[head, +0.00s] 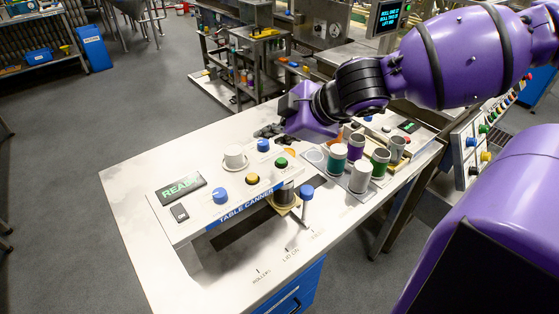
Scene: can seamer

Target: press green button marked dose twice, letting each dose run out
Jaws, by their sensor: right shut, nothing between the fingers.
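The table canner (240,205) stands on the white table with a lit READY display (181,188). Its green button (281,162) sits at the right end of the panel; its marking is too small to read. A can (284,192) stands on a small tan base below that end of the panel. My right gripper (268,132) is shut and empty. It appears beyond the blue button (263,145) and apart from the green button in the picture. My left gripper is not in view.
A yellow button (252,178), a blue knob (220,195) and a white round fitting (235,157) are on the panel. A blue-topped lever (306,192) rises at the front. Several cans, including a teal-banded one (337,158), stand to the right. The table's front left is clear.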

